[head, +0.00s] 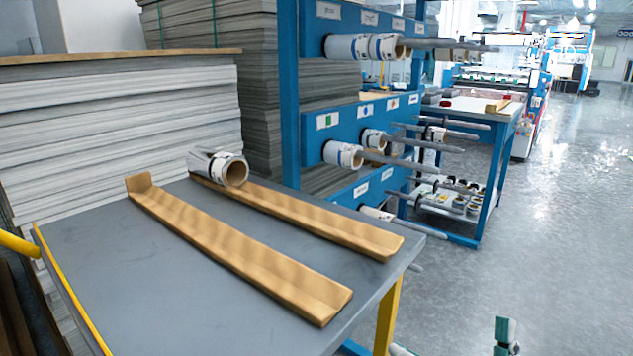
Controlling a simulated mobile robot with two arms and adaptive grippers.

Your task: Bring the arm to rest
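At the bottom right of the head view, a dark and teal part (504,336) shows above the floor; it looks like the tip of my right gripper. Most of it is cut off by the frame edge, so its opening is hidden. No roll shows at it. My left gripper is not in view. A white-wrapped roll with a brown core (218,168) lies on its side at the far end of the grey table (140,285), at the head of the wooden rails.
Two wooden rails (240,250) lie along the table. A blue rack (290,110) with rolls on grey rods (345,155) stands behind, its rods sticking out to the right. Stacked sheets (120,120) stand at the left. The floor at the right (560,220) is clear.

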